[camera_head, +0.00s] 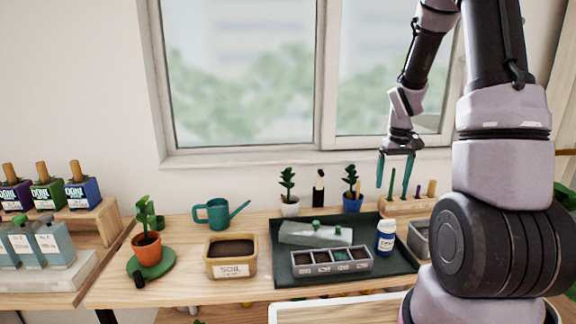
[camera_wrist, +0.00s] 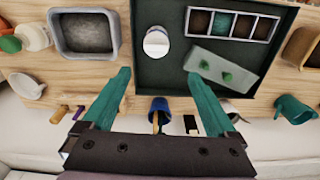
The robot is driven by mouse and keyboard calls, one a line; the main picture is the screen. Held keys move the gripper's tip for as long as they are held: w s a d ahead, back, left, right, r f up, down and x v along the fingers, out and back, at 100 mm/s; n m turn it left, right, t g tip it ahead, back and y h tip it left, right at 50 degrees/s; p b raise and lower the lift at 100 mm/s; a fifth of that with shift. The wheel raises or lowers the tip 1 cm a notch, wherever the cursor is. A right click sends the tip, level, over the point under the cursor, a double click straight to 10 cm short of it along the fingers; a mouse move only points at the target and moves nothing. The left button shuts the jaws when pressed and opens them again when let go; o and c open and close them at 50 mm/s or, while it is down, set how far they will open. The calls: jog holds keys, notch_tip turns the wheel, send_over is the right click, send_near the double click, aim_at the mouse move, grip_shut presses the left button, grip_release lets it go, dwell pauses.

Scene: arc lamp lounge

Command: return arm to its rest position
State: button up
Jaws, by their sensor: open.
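My gripper (camera_head: 395,172) is open and empty in the head view. It hangs with its teal fingers pointing down, above the back right of the wooden bench (camera_head: 190,262). In the wrist view my gripper (camera_wrist: 172,98) shows its two fingers wide apart with nothing between them. The fingers appear over the back edge of the dark tray (camera_head: 290,279). My arm rises on the right of the head view and bends down to the gripper, in front of the window.
On the tray are a seedling box (camera_head: 332,272), a grey-green block (camera_head: 300,235) and a white-capped bottle (camera_head: 385,238). Behind stand a blue-potted plant (camera_head: 352,203), a white-potted plant (camera_head: 290,207) and a tool rack (camera_head: 410,207). A watering can (camera_head: 217,213) and soil box (camera_head: 231,268) stand left.

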jog(key=s+a+r+m+t, duration=0.1)
jog(key=s+a+r+t, duration=0.2)
jog(key=r, duration=0.5)
jog(key=s+a+r+m, duration=0.1)
jog(key=s+a+r, duration=0.3)
jog(key=r, duration=0.5)
jog(key=s+a+r+m+t+y, duration=0.1)
jog(key=s+a+r+t, duration=0.1)
jog(key=s+r, duration=0.2)
jog(key=s+a+r+m+t+y, duration=0.1)
jog(key=s+a+r, duration=0.2)
jog(key=s, duration=0.5)
jog(key=shift+s+a+r+t, duration=0.25)
jog(key=shift+s+r+t, duration=0.15)
jog(key=shift+r, duration=0.15)
